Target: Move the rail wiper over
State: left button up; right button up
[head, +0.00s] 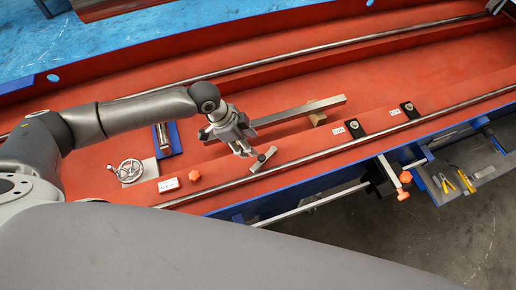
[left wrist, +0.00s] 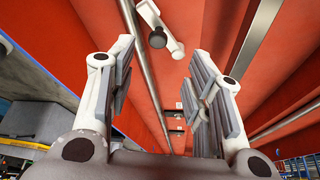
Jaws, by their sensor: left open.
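The rail wiper, which I take to be the short grey bar with a dark round knob (head: 261,161), lies at the near metal rail (head: 310,157) in the head view. It also shows in the left wrist view as a pale bar with a dark knob (left wrist: 158,38), beyond the fingertips and beside the rail (left wrist: 143,68). My left gripper (head: 247,146) is open and just behind and left of the wiper. In the left wrist view its fingers (left wrist: 164,58) stand wide apart with nothing between them. My right gripper is not in view.
A square metal bar (head: 300,110) lies behind, near a wooden block (head: 318,118). A handwheel (head: 130,170), an orange knob (head: 194,176) and a blue block (head: 174,136) stand left. Black plates with round knobs (head: 353,129) stand right along the rail. A tool tray (head: 440,184) is at the right.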

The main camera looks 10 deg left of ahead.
aim_at(260, 157)
pick_arm(q)
jog(key=x, duration=0.5)
jog(key=shift+s+d+f, duration=0.1)
jog(key=shift+s+d, duration=0.05)
jog(key=shift+d, duration=0.05)
jog(key=x, duration=0.3)
jog(key=shift+f, duration=0.3)
jog(key=c, duration=0.8)
grip_shut()
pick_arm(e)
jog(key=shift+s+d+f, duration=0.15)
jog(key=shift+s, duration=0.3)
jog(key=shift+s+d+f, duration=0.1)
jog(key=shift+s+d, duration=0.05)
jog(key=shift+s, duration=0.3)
